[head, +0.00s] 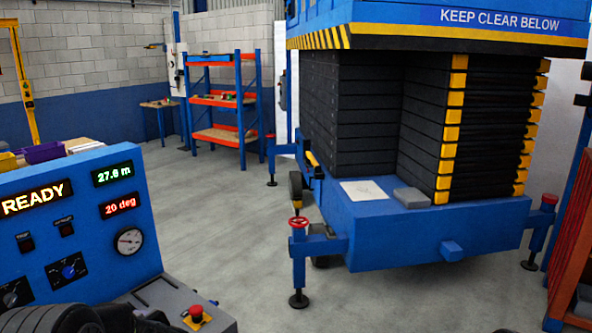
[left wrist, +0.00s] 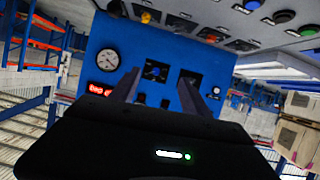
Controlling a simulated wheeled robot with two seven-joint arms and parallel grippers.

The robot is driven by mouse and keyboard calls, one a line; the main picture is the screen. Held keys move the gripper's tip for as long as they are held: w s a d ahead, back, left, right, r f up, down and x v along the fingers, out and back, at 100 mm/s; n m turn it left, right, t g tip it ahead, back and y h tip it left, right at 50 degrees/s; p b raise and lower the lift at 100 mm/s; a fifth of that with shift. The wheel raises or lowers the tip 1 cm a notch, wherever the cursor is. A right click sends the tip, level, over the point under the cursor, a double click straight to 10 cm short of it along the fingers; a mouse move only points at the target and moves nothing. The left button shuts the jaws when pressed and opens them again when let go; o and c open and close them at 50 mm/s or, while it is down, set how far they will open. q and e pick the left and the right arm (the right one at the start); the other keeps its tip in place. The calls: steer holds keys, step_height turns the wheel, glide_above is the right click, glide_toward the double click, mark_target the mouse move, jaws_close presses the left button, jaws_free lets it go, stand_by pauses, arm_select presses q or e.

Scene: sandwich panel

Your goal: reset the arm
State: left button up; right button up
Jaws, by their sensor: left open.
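A blue control panel (head: 90,225) stands at the left in the head view, with a lit READY display, green and red readouts, a round gauge (head: 128,241) and dark knobs. Dark parts of my left arm show at the bottom left, in front of the panel's lower edge. In the left wrist view the panel (left wrist: 225,62) appears turned over, with the gauge and red readout at the left. My left gripper (left wrist: 158,88) has its two fingers apart, pointing toward the panel, with nothing visible between them. I cannot tell whether they touch the panel. My right gripper is in neither view.
A grey ledge with a red mushroom button (head: 196,311) juts out below the panel. A blue lift base (head: 430,235) with outriggers stands at the right, under a KEEP CLEAR BELOW platform. Orange shelving (head: 215,135) stands behind. Grey floor (head: 215,220) between is clear.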

arm_select(q)
steer(key=s+d+f+m+h, duration=0.3)
steer(key=d+f+h, duration=0.1)
steer(key=d+f, duration=0.55)
steer(key=s+d+f+m+h, duration=0.25)
steer(key=d+f+h, duration=0.25)
steer(key=d+f, duration=0.45)
steer(key=s+d+f+m+g+h+b, duration=0.1)
steer(key=s+d+f+g+h, duration=0.1)
steer(key=s+d+f, duration=0.3)
steer(key=s+d+f+m+g+h+b, duration=0.1)
steer(key=s+d+f+g+h, duration=0.1)
steer(key=s, duration=1.1)
steer(key=s+d+f+m+g+h+b, duration=0.1)
steer(key=s+d+f+m+g, duration=0.1)
steer(key=s+d+f, duration=0.5)
steer(key=s+d+g, duration=0.1)
steer(key=s, duration=0.2)
steer(key=shift+d+f+h, duration=0.25)
steer(key=shift+f+h, duration=0.05)
steer(key=shift+h, duration=0.1)
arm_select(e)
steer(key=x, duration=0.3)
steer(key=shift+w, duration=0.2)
